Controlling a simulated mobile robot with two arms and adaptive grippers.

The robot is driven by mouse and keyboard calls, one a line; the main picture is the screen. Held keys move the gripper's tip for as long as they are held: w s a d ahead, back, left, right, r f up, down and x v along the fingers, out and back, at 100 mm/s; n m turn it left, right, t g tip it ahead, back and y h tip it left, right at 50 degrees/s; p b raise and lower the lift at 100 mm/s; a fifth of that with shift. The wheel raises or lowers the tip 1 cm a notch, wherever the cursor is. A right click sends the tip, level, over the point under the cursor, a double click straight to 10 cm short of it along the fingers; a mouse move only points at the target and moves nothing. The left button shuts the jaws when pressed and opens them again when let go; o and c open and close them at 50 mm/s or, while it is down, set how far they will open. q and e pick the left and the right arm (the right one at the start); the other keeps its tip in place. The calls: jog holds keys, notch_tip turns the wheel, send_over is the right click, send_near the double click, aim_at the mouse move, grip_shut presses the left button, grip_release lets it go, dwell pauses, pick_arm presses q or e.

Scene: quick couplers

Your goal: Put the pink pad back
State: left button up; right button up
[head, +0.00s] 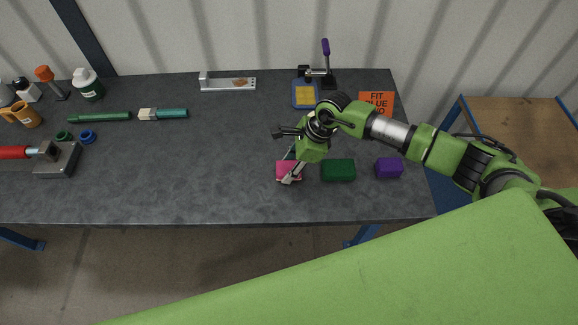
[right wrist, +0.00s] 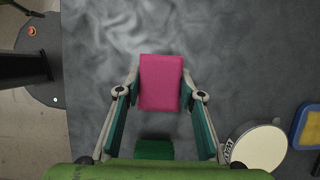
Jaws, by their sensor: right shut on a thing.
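The pink pad (head: 283,165) is a small block near the front of the dark workbench, left of a green block. My right gripper (head: 291,174) reaches down over it. In the right wrist view the pink pad (right wrist: 161,84) sits between the two fingertips of my right gripper (right wrist: 161,90), which is shut on it. I cannot tell whether the pad touches the bench or is slightly raised. My left gripper is not in view.
A green block (head: 338,170) and a purple block (head: 389,168) stand in a row to the right. A blue tray with a yellow inside (head: 305,104), a toggle clamp (head: 328,75) and an orange sign (head: 376,98) are behind.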

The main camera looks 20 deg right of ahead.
jog(key=o, duration=1.1)
